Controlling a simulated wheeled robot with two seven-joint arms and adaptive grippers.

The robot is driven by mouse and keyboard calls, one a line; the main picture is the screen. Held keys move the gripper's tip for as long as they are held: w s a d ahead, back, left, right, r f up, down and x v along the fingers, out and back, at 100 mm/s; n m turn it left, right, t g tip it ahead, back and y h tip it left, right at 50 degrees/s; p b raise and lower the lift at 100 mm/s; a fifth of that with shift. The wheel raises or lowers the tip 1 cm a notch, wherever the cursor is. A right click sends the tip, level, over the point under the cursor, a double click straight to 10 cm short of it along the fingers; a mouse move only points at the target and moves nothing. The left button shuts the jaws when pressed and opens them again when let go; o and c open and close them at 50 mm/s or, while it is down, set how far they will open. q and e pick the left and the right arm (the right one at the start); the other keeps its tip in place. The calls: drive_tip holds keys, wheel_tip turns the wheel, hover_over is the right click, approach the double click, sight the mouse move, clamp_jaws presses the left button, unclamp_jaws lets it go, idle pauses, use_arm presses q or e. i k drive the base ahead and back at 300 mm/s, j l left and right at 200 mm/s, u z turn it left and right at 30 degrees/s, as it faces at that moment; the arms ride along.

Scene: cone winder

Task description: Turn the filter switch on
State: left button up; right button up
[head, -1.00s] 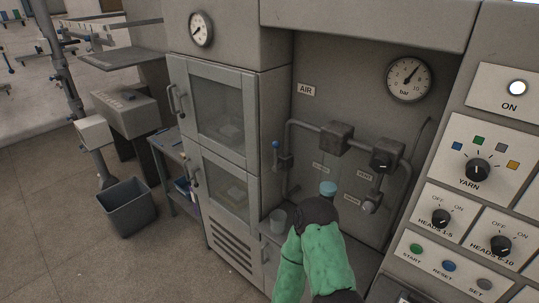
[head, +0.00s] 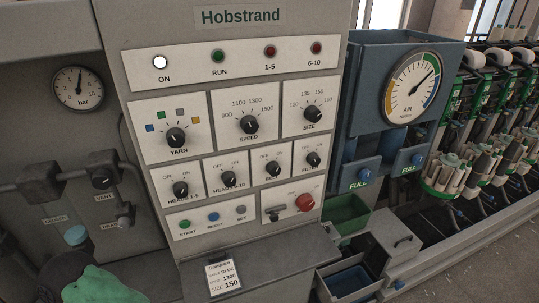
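The filter switch (head: 313,159) is a small black rotary knob at the right end of the lower knob row on the grey control panel (head: 300,20). Its OFF and ON marks are above it, small and hard to read. Its pointer is too small to read surely. Nothing touches it. No gripper fingers can be made out. A lumpy green shape (head: 95,286) at the bottom left edge may be part of my covered arm; it is well away from the switch.
The heads 1-5 knob (head: 180,189), heads 6-10 knob (head: 228,180) and another knob (head: 272,170) share the row. The size knob (head: 312,114) is above, a red switch (head: 305,202) below. A ledge (head: 260,255) juts out underneath. The space before the panel looks clear.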

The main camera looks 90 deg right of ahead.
sight(312, 158)
drive_tip(key=z, duration=3.3)
